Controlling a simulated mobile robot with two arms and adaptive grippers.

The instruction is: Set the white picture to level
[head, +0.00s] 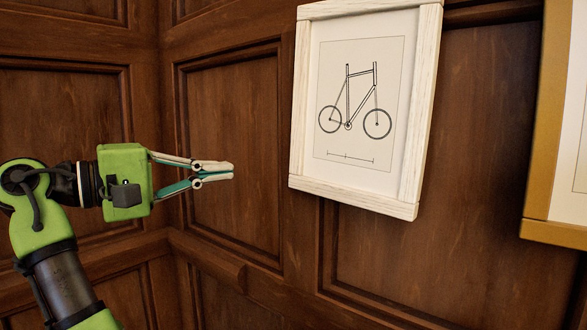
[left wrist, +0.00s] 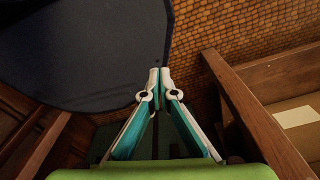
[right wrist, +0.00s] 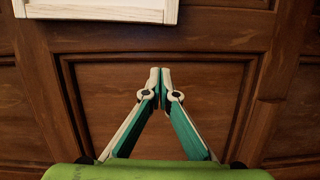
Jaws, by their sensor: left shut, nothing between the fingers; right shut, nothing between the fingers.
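The white picture (head: 398,150) hangs on the panelled wall, a white wooden frame around a bicycle drawing.
A second picture in a golden frame (head: 533,140) hangs at the right edge of the head view. In the left wrist view are a dark grey surface (left wrist: 75,50), a woven-patterned floor (left wrist: 225,35) and a wooden edge (left wrist: 250,115) at the right.

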